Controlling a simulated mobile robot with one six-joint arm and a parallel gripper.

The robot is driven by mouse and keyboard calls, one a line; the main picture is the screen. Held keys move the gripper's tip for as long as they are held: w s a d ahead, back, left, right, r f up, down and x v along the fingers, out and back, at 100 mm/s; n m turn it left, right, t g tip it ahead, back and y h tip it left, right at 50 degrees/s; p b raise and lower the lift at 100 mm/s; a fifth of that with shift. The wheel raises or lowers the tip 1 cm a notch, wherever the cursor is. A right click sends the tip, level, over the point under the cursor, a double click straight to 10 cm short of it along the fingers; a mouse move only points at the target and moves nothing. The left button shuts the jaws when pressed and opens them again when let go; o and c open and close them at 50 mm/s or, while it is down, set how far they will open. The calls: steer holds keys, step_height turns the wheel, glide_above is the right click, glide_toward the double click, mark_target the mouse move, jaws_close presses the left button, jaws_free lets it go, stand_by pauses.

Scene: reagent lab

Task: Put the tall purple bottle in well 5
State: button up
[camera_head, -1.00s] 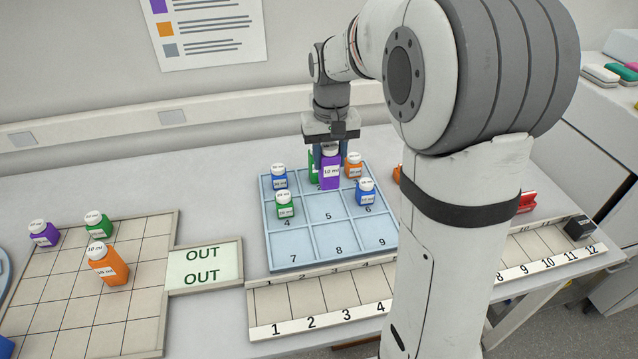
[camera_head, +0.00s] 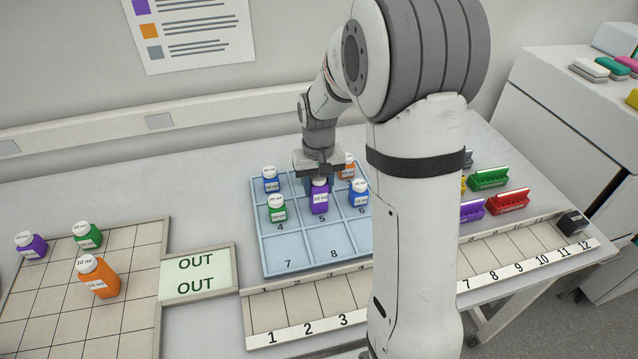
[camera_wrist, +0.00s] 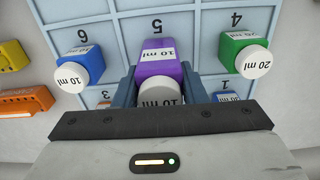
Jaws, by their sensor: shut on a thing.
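The tall purple bottle (camera_head: 319,199), white-capped and labelled 10 ml, is upright between the fingers of my gripper (camera_head: 319,184). My gripper is shut on it near the cap. The bottle is at well 5 of the pale blue numbered tray (camera_head: 302,269); I cannot tell whether its base touches the tray floor. In the wrist view, the purple bottle (camera_wrist: 160,68) points its base toward the printed 5, and its cap is partly between the fingers (camera_wrist: 162,92).
A green bottle (camera_head: 277,210) stands in well 4, a blue one (camera_head: 358,194) in well 6, another blue one (camera_head: 271,181) in well 1. An orange bottle (camera_head: 348,163) stands behind. Wells 7 and 8 look empty. Three bottles stand near the left grid (camera_head: 135,280).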

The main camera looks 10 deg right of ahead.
steer(key=shift+s, duration=0.1)
steer(key=shift+f, duration=0.1)
steer(key=o, duration=1)
